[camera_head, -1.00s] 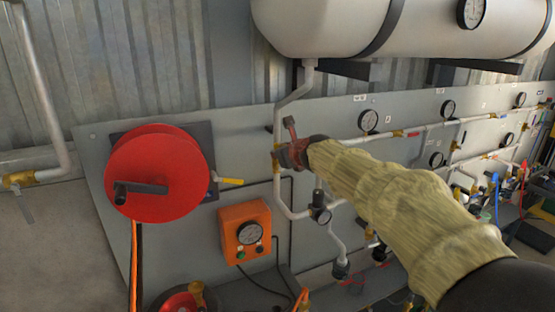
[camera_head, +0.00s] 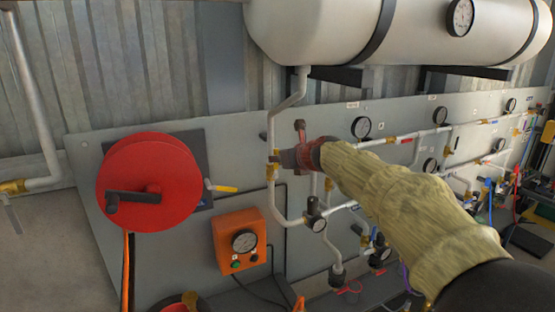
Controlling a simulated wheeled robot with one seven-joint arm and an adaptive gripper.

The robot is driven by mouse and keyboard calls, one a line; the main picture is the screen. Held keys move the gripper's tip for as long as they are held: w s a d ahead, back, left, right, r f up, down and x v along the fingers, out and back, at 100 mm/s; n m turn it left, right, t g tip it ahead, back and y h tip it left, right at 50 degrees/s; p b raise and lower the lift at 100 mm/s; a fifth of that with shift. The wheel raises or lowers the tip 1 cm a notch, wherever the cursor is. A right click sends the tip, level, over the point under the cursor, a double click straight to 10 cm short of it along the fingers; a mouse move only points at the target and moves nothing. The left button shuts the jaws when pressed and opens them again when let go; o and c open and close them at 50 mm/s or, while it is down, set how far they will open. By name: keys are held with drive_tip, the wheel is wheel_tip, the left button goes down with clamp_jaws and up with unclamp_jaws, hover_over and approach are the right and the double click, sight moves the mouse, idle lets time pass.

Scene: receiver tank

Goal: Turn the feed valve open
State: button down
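A brass valve body (camera_head: 272,168) sits on the white pipe that drops from the tank; I take it for the feed valve, but its handle cannot be told apart clearly. My gripper (camera_head: 291,150), dark red at the end of my sleeved arm, is right beside this pipe at valve height. One dark red part stands upright there and another points left toward the pipe. Whether they touch the valve, and whether the fingers are open or shut, cannot be made out. My arm hides part of the panel behind it.
The white tank (camera_head: 330,35) hangs above. A red hose reel (camera_head: 165,165) and an orange gauge box (camera_head: 240,242) are left of the pipe. A yellow-handled valve (camera_head: 225,188) is beside the reel. Gauges (camera_head: 361,127) and pipes line the panel at right.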

drive_tip(key=shift+f, duration=0.35)
drive_tip(key=c, duration=2)
unclamp_jaws()
drive_tip(key=shift+d+r, duration=0.1)
drive_tip(key=shift+c, duration=0.2)
drive_tip(key=shift+o, duration=1.1)
drive_tip(key=shift+r, duration=0.15)
drive_tip(key=v, duration=1.2)
